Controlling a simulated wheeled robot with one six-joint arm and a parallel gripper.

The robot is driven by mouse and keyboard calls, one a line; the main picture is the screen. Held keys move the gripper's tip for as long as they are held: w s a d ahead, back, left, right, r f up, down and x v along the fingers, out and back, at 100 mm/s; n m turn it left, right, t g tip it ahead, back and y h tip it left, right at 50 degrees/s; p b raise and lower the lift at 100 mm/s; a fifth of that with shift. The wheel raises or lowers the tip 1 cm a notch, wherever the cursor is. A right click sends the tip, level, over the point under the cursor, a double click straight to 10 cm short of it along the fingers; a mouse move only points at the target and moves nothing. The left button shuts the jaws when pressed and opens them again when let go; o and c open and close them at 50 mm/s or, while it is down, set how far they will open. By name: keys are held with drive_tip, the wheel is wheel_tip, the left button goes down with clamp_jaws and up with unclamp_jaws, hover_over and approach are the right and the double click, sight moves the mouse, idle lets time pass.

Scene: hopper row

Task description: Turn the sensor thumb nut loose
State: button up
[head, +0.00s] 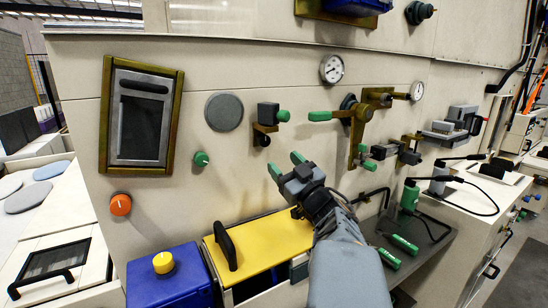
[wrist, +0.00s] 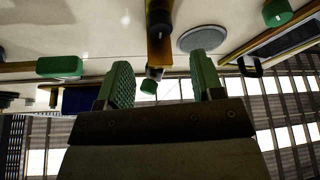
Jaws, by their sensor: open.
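A dark sensor block (head: 268,113) sits on a brass bracket (head: 265,128) on the beige panel, with a green nut-like end (head: 284,116) on its right side. A small black round part (head: 264,141) hangs under the bracket. I cannot tell for sure which of these is the thumb nut. My gripper (head: 284,164) is open and empty, below and slightly right of the bracket, apart from it. In the wrist view the scene is inverted. The bracket (wrist: 159,46) and green end (wrist: 149,86) show between my green fingertips (wrist: 162,76), beyond them.
A green-handled lever (head: 320,116) on brass fittings is to the right. A grey disc (head: 224,111), green knob (head: 201,159) and framed window (head: 141,115) are to the left. Below are a yellow lid (head: 262,245) with a black handle and a blue box (head: 170,280).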

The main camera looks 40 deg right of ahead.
drive_tip(key=shift+b+v, duration=0.35)
drive_tip(key=shift+v, duration=2.05)
